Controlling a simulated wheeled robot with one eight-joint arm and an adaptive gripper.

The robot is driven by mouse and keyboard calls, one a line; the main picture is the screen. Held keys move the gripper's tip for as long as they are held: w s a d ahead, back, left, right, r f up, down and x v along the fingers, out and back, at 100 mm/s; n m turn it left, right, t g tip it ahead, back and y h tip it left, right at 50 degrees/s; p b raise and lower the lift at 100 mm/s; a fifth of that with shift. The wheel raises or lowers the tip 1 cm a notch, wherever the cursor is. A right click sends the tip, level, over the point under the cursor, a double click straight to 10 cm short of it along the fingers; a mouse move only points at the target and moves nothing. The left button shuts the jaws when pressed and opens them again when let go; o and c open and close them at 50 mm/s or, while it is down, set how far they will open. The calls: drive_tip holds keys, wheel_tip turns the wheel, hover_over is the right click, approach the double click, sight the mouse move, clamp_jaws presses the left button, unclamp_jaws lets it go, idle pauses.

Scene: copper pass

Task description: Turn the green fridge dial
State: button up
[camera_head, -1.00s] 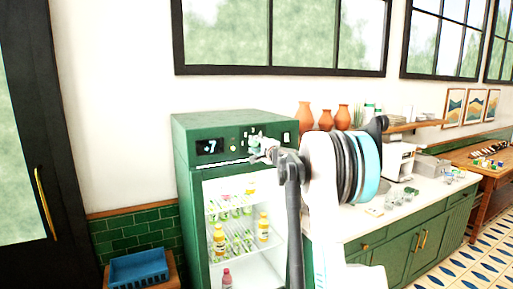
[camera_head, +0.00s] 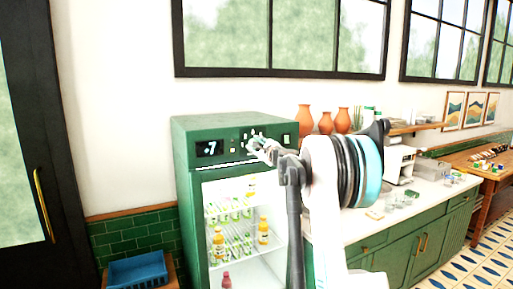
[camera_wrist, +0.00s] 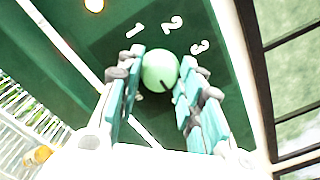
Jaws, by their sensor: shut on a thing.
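The green fridge (camera_head: 184,160) stands against the wall, with a dark display reading 7 on its upper front panel. The pale green dial (camera_wrist: 160,72) is on that panel and shows clearly in the wrist view, with a dark pointer mark on its lower right part. White numbers 1, 2 and 3 are printed around it. My gripper (camera_wrist: 157,92) has its two teal-padded fingers on either side of the dial, shut on it. In the head view my gripper (camera_head: 255,146) reaches the panel from the right and hides most of the dial.
Bottles (camera_head: 263,231) stand on shelves behind the fridge's glass front. A blue crate (camera_head: 138,270) is at the lower left. To the right is a green counter (camera_head: 400,258) with terracotta vases (camera_head: 343,120) behind my arm.

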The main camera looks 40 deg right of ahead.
idle(0.4)
drive_tip(key=o, duration=1.1)
drive_tip(key=shift+s, duration=0.1)
drive_tip(key=v, duration=1.1)
drive_tip(key=shift+s+a, duration=0.15)
drive_tip(key=shift+s, duration=0.25)
